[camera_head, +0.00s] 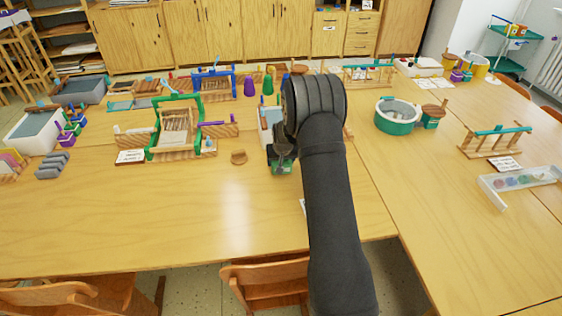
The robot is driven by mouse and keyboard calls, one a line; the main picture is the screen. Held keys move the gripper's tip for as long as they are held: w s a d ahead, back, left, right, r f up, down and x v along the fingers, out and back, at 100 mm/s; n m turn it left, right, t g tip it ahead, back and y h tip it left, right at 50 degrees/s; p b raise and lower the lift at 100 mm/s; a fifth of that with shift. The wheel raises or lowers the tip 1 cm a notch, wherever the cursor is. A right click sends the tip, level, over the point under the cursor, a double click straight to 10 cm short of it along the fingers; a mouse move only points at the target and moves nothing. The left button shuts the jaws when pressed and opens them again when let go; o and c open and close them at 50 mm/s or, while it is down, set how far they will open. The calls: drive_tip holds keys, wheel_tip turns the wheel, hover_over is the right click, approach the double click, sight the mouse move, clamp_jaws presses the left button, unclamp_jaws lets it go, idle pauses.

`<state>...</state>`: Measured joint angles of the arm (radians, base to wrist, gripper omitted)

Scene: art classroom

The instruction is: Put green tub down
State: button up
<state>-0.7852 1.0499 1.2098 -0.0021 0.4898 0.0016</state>
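A small green tub (281,169) shows directly below my gripper (282,158), at the middle of the table. The dark gripper covers its upper part. The tub's base looks at or close to the tabletop, but I cannot tell whether it touches. The fingers are small and dark, so I cannot tell whether they are closed on the tub. A round brown wooden lid (238,157) lies flat on the table to the left of the tub.
A green-framed loom (175,127) stands to the left, with a white card (130,156) before it. A large green basin (397,116) and a brown-topped green tub (431,117) stand right. A clear tray (519,184) lies far right. The front of the table is mostly bare.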

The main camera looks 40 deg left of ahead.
drive_tip(key=shift+f, duration=0.2)
drive_tip(key=o, duration=1)
drive_tip(key=shift+f, duration=0.1)
drive_tip(key=v, duration=1.2)
drive_tip(key=x, duration=1.2)
drive_tip(key=shift+r, duration=1.1)
